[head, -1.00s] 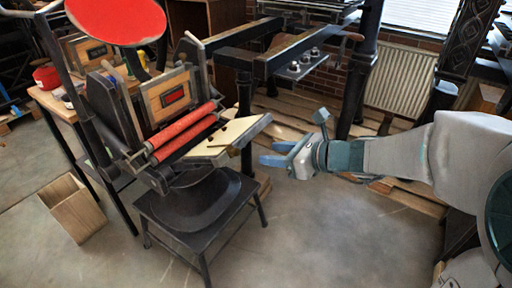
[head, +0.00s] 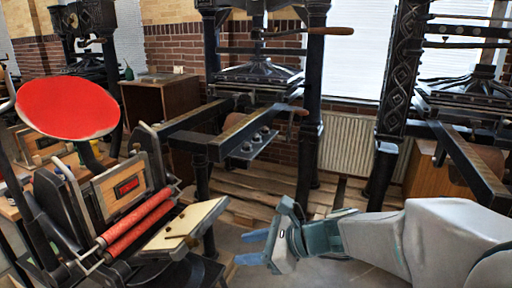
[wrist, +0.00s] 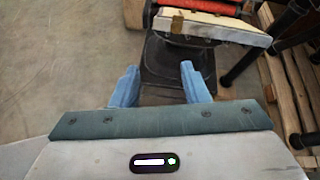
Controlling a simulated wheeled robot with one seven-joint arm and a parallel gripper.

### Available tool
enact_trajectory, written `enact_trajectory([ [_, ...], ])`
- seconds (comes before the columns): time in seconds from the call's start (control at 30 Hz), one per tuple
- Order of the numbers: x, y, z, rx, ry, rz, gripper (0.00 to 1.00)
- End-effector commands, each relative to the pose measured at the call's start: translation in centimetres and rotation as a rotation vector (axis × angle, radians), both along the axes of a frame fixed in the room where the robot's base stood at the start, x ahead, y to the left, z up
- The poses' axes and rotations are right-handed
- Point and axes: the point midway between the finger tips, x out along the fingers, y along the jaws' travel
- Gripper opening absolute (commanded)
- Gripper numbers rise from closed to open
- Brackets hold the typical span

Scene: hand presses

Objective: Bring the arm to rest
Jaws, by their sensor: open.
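My gripper (head: 255,248) is at the lower middle of the head view, its blue fingers pointing left. It also shows in the wrist view (wrist: 160,84), with its two fingers apart and nothing between them. A small hand press with red rollers (head: 138,222) and a red round disc (head: 70,107) stands to the left of my gripper. Its pale feed board (head: 185,226) is nearest to my fingers, with a gap between them in the head view. In the wrist view the board (wrist: 210,27) lies beyond the fingertips.
A large black press (head: 258,85) stands behind, with its dark rail (head: 225,138) reaching forward above wooden pallets (head: 240,205). Another press (head: 470,95) is at the right. A white radiator (head: 345,145) is on the back wall. Bare floor (wrist: 60,60) shows at the wrist view's left.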

Motion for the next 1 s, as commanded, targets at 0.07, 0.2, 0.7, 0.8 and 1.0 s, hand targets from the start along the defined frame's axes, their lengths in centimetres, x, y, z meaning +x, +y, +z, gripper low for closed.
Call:
enact_trajectory([
  [0.07, -1.8, -0.7, 2.4, -0.121, -0.095, 0.108, 0.41],
  [0.2, -5.1, -2.9, 4.0, -0.367, -0.276, 0.347, 0.41],
  [0.7, -10.8, -14.6, 11.2, -1.135, -0.732, 1.242, 0.41],
  [0.8, -11.1, -15.9, 12.0, -1.204, -0.756, 1.346, 0.41],
  [1.0, -11.1, -16.6, 12.3, -1.246, -0.769, 1.411, 0.41],
])
